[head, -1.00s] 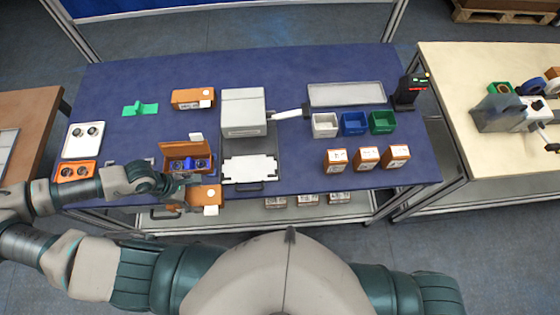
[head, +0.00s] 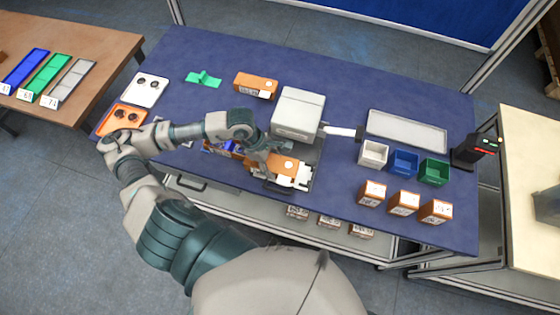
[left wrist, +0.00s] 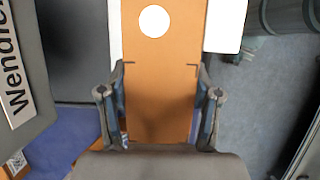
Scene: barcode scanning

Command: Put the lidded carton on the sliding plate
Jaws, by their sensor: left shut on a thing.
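The lidded carton (head: 284,163) is orange-brown with a white dot on top. My left gripper (head: 268,152) is shut on it. In the left wrist view the carton (left wrist: 160,100) runs lengthwise between both fingers (left wrist: 160,70). The carton is over the white sliding plate (head: 284,181) in front of the grey-white machine (head: 299,112), covering much of it. I cannot tell whether the carton touches the plate. My right gripper is out of view.
An open carton with blue parts (head: 222,147) lies just left, partly behind my left arm. Another closed carton (head: 256,85) lies behind. White, blue and green bins (head: 403,162) and several small cartons (head: 404,203) stand to the right. A grey tray (head: 407,131) lies behind the bins.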

